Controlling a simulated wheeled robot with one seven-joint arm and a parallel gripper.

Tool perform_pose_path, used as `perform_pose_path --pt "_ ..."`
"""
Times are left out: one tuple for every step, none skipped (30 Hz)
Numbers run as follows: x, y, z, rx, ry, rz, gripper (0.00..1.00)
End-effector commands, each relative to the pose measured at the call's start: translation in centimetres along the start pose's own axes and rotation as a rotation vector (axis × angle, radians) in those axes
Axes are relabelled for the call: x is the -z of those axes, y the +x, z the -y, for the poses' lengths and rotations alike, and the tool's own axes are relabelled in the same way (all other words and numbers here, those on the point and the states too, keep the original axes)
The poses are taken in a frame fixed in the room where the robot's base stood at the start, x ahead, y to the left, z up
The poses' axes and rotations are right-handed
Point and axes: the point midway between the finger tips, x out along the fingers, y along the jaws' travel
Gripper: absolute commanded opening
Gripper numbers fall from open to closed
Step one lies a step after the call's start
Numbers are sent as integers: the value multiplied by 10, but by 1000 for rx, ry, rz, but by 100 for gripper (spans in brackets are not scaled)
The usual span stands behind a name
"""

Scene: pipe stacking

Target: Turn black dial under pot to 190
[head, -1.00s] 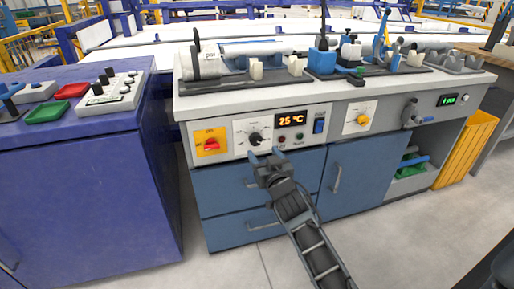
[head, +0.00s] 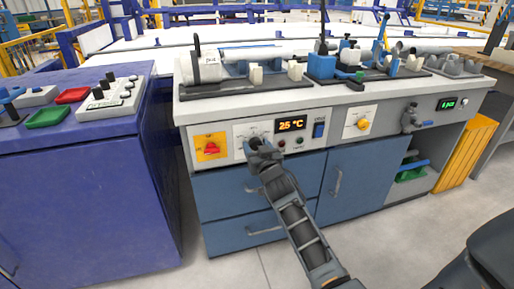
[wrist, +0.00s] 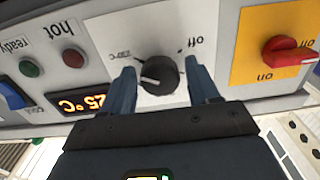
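The black dial (wrist: 160,75) sits on a white plate in the wrist view, which is upside down. Its white pointer mark is toward the picture's left. My gripper (wrist: 163,80) is open, with one blue finger on each side of the dial; I cannot tell whether they touch it. In the head view my gripper (head: 258,145) is at the panel and hides most of the dial. The white pot (head: 208,70) stands on the bench above. The orange display (head: 291,124) reads 25 °C.
A red switch on a yellow plate (head: 211,147) is left of the dial. A blue switch (head: 318,130) and a yellow knob (head: 363,124) are to the right. Blue drawers (head: 230,200) are below. A blue-purple cabinet (head: 90,190) stands at the left.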

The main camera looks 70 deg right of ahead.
Motion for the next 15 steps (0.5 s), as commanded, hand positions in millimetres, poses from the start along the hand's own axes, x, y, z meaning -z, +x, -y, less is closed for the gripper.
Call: perform_pose_path --pt "0 0 0 0 0 0 55" --pt "0 0 0 0 0 0 52" --pt "0 0 0 0 0 0 48" --pt "0 0 0 0 0 0 46" --pt "0 0 0 0 0 0 43" --pt "0 0 0 0 0 0 39" --pt "0 0 0 0 0 0 36" --pt "0 0 0 0 0 0 33" --pt "0 0 0 0 0 0 29" --pt "0 0 0 0 0 0 26" --pt "0 0 0 0 0 0 24" --pt "0 0 0 0 0 0 20" --pt "0 0 0 0 0 0 17" --pt "0 0 0 0 0 0 14" --pt "0 0 0 0 0 0 14"
